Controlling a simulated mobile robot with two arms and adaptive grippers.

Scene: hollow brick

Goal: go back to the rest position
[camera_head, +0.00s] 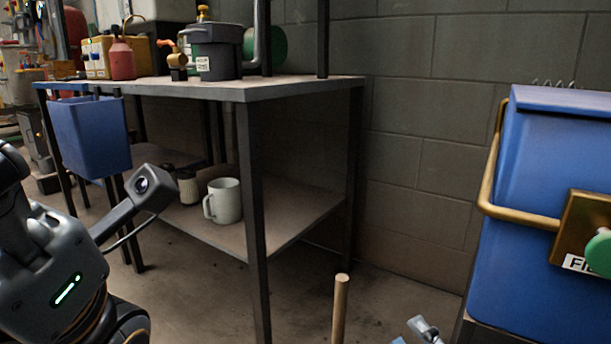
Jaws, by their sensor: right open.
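My right gripper (422,330) shows only by its grey fingertips at the bottom edge, left of the blue cabinet. It is open, and I see nothing between the tips; the rest of it is below the frame. My left arm comes in at the left, in front of the bench, with a small camera on a bracket. Its fingers are not in view. A pale wooden rod (340,305) stands upright at the bottom middle, left of my right gripper and apart from it. Its lower end is cut off.
A metal bench (300,85) carries a grey pot (215,52) and a red bottle (122,60). A white mug (224,200) is on its lower shelf. A blue bin (88,138) hangs at left. The blue cabinet (545,150) with its brass handle (487,190) blocks the right.

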